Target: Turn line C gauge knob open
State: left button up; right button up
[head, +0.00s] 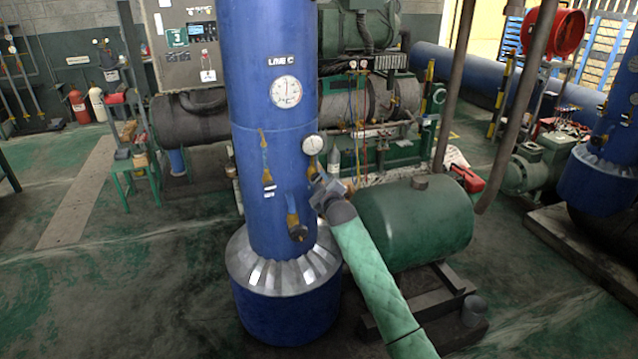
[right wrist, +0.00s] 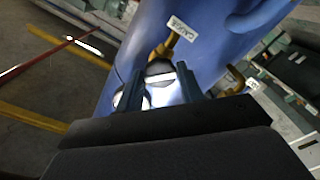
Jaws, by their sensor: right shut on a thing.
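The blue column (head: 250,190) labelled LINE C (head: 281,60) stands upright in the middle of the head view. A large round dial (head: 285,92) is on its front, with a small gauge (head: 312,145) on a stub at its right side. My right gripper (head: 318,180) is at the column's right side, just below the small gauge. In the right wrist view its two dark fingers (right wrist: 160,95) close around the gauge knob (right wrist: 160,72), a rounded dark and pale part, mostly hidden. A tag (right wrist: 181,29) is on the column beside it. My left gripper is out of view.
Brass-coloured valve fittings (head: 294,222) project from the column's lower front. A green tank (head: 415,222) stands close behind my right arm. A second blue column (head: 605,150) is at the far right. Open floor (head: 130,270) lies left of the column.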

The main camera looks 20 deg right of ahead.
jog(key=n, duration=0.2)
jog(key=shift+d+r+n+p, duration=0.1)
jog(key=shift+r+n+p, duration=0.2)
jog(key=shift+n+p, duration=0.1)
jog(key=shift+f+n, duration=0.1)
jog(key=shift+n, duration=0.8)
jog(key=shift+n+p, duration=0.3)
jog(key=shift+n, duration=0.2)
jog(key=n, duration=0.2)
jog(key=shift+r+n+p, duration=0.2)
jog(key=shift+n+p, duration=0.1)
jog(key=shift+p, duration=0.05)
jog(key=o, duration=1)
jog(key=shift+f, duration=0.2)
jog(key=shift+c, duration=0.2)
